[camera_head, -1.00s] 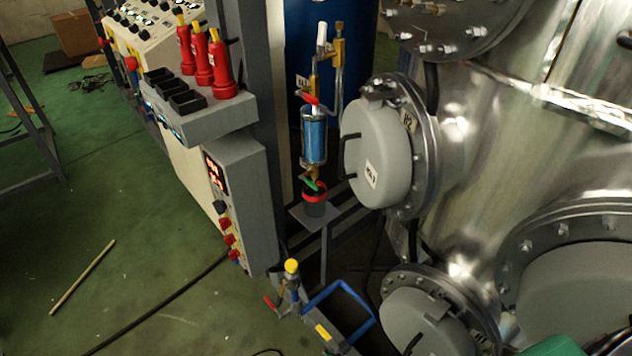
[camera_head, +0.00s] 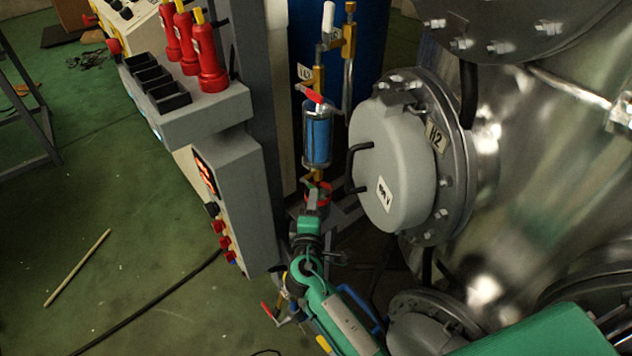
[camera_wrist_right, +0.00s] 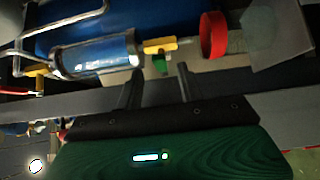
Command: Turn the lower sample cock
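The lower sample cock shows in the right wrist view as a brass valve (camera_wrist_right: 160,46) with a short green handle (camera_wrist_right: 160,64). It sits between the clear-and-blue sample cylinder (camera_wrist_right: 98,54) and a red ring (camera_wrist_right: 213,35). My right gripper (camera_wrist_right: 159,80) is open, its two dark fingers apart with the green handle in front of the gap between them. I cannot tell whether they touch it. In the head view the cylinder (camera_head: 317,135) hangs upright, and my right gripper (camera_head: 312,204) is just below it, largely hiding the cock. My left gripper is not in view.
A red-handled upper cock (camera_head: 312,96) sits above the cylinder. A grey control box (camera_head: 235,190) stands close on the left, and a round grey flanged cover (camera_head: 392,165) is close on the right. A blue drum (camera_head: 362,50) stands behind.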

